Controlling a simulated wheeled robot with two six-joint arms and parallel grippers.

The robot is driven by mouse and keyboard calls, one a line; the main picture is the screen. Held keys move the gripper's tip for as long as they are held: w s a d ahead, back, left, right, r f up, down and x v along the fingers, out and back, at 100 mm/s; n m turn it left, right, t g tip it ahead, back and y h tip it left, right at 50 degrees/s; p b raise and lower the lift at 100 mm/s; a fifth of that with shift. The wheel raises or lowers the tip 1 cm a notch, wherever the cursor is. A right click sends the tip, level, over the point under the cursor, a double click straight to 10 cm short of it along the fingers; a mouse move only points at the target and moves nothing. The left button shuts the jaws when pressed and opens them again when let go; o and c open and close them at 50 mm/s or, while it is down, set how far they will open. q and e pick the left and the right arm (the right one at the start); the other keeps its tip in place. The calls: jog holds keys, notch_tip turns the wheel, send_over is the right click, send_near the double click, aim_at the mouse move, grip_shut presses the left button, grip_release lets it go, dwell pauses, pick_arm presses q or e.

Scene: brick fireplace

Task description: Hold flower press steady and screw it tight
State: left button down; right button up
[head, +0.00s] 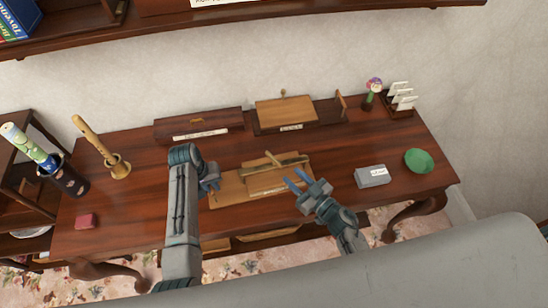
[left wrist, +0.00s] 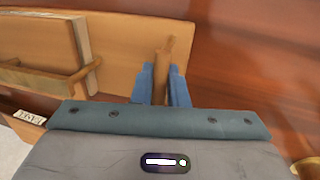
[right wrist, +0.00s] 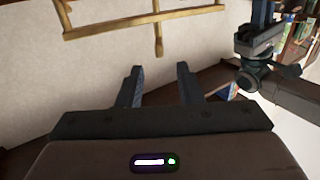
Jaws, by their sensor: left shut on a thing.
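The wooden flower press (head: 232,190) lies near the front middle of the dark desk, a flat board with a raised crossbar (head: 285,161) and a white label on its front. My left gripper (head: 212,180) is at its left end. In the left wrist view, its blue fingers (left wrist: 160,82) are shut on an upright wooden handle (left wrist: 166,58) at the board's edge. My right gripper (head: 293,180) is open and empty, just right of the press and apart from it. The right wrist view shows its spread fingers (right wrist: 160,85) and a wooden bar (right wrist: 110,23) crossed by a rod beyond them.
A grey labelled box (head: 372,176) and green bowl (head: 419,161) stand to the right. Behind are a dark case (head: 198,123), a wooden stand (head: 287,109), a flower vase (head: 368,102) and a card rack (head: 400,105). A red block (head: 86,221) lies left. The desk's left front is mostly clear.

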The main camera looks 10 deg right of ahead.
aim_at(274, 158)
jog(key=x, duration=1)
jog(key=shift+w, duration=0.1)
grip_shut()
